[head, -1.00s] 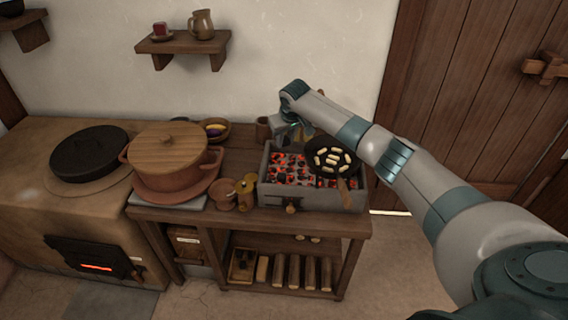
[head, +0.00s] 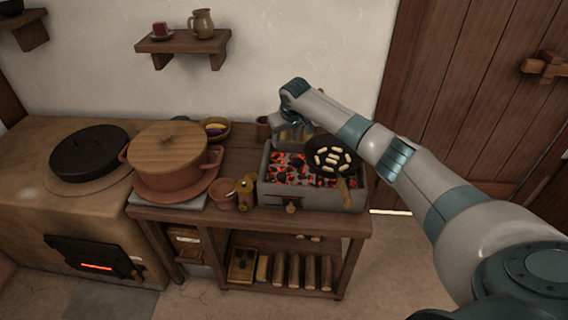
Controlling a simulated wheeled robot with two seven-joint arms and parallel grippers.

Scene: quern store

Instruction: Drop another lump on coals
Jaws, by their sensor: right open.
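The glowing coals (head: 283,172) lie red and dark in a grey rectangular brazier (head: 300,197) at the right end of the wooden bench. My right gripper (head: 294,143) is open and points down over the back of the brazier, just above the coals. Its fingers are small and partly blurred here; I see no lump held between them. I cannot tell any single lump apart from the bed of coals. A black pan (head: 332,156) with several pale pieces in it sits over the right part of the brazier. My left gripper is not in view.
A lidded clay pot (head: 170,158), small bowls and a brass-coloured jar (head: 245,190) stand left of the brazier. A clay stove (head: 60,200) is at far left. Logs (head: 295,271) lie on the lower shelf. A wooden door (head: 480,90) is at right.

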